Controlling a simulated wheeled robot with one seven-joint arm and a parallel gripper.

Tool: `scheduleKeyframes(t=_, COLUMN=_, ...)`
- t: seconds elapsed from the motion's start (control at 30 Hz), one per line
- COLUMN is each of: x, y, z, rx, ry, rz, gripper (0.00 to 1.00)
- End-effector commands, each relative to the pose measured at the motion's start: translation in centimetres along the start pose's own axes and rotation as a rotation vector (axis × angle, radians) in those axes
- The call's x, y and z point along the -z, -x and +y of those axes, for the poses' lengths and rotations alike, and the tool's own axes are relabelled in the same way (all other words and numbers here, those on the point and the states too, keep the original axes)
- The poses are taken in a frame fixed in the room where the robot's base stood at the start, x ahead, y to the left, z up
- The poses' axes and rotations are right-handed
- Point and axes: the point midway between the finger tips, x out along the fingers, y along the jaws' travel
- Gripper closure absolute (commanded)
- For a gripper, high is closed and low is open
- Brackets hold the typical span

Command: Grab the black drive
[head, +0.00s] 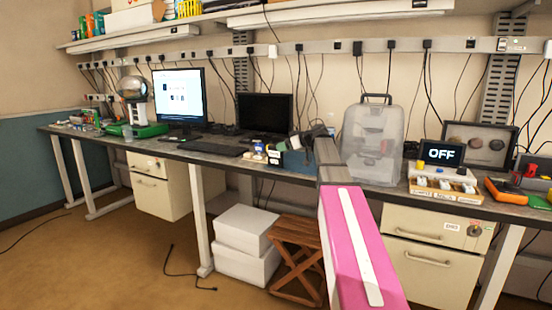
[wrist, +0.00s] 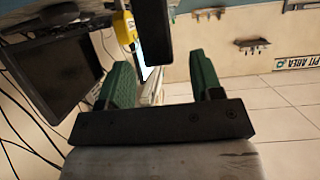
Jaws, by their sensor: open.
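My gripper (wrist: 160,68) shows in the wrist view as two green fingers set wide apart on a black bar. It is open, with nothing seen held between them. A dark block (wrist: 153,30) stands at the top centre of the wrist view, beyond the fingers; I cannot tell whether it is the black drive. In the head view my pink arm reaches toward the bench, and my gripper cannot be made out clearly near the blue bin (head: 298,161). I cannot pick out the black drive for certain in the head view.
The long bench holds a lit monitor (head: 181,97), a dark monitor (head: 265,112), a keyboard (head: 212,148), a clear case (head: 372,135) and an OFF display (head: 443,153). White boxes (head: 247,230) and a wooden stool (head: 297,250) stand below. Open floor lies at front left.

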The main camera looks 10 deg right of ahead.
Motion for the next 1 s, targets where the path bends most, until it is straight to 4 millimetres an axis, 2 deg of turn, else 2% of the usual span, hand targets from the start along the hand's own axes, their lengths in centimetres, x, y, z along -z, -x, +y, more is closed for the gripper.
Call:
scheduleKeyframes(t=0.4, x=-0.2, y=-4.8, z=0.1, rx=0.0, ry=-0.001, rz=-0.001, gripper=0.4)
scheduleKeyframes(t=0.63, x=-0.2, y=-5.0, z=0.0, rx=-0.001, ry=-0.001, rz=0.0, gripper=0.4)
scheduleKeyframes(t=0.67, x=-0.2, y=-5.0, z=0.0, rx=-0.001, ry=-0.001, rz=0.0, gripper=0.44)
scheduleKeyframes(t=0.83, x=-0.2, y=-5.0, z=0.0, rx=-0.001, ry=-0.001, rz=0.0, gripper=0.99)
scheduleKeyframes(t=1.0, x=-0.2, y=-5.0, z=0.0, rx=-0.001, ry=-0.001, rz=0.0, gripper=1.0)
